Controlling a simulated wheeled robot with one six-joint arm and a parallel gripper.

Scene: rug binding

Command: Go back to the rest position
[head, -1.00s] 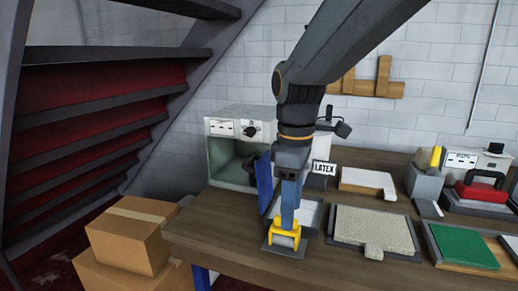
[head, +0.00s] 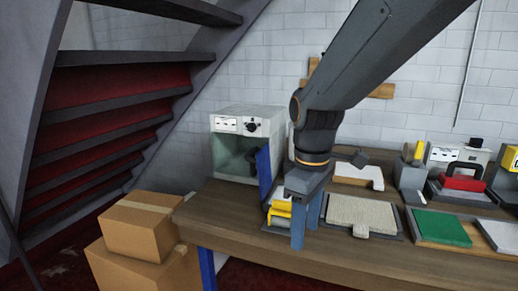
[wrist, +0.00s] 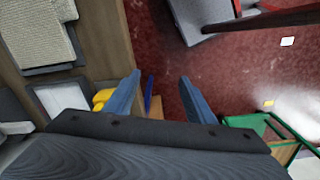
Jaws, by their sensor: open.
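My gripper (head: 306,220) is open and empty in the head view, with its blue fingers pointing down in front of the workbench's (head: 255,236) front edge. In the wrist view my gripper (wrist: 158,95) shows its two fingers spread wide over the dark red floor (wrist: 165,50), with nothing between them. A yellow roller (head: 279,212) on a dark base stands on the bench just left of my fingers. It also shows in the wrist view (wrist: 102,99), beside the left finger and partly hidden by it.
A grey-white oven-like box (head: 226,158) with an open front stands at the bench's left end. Cardboard boxes (head: 140,228) stand on the floor at left.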

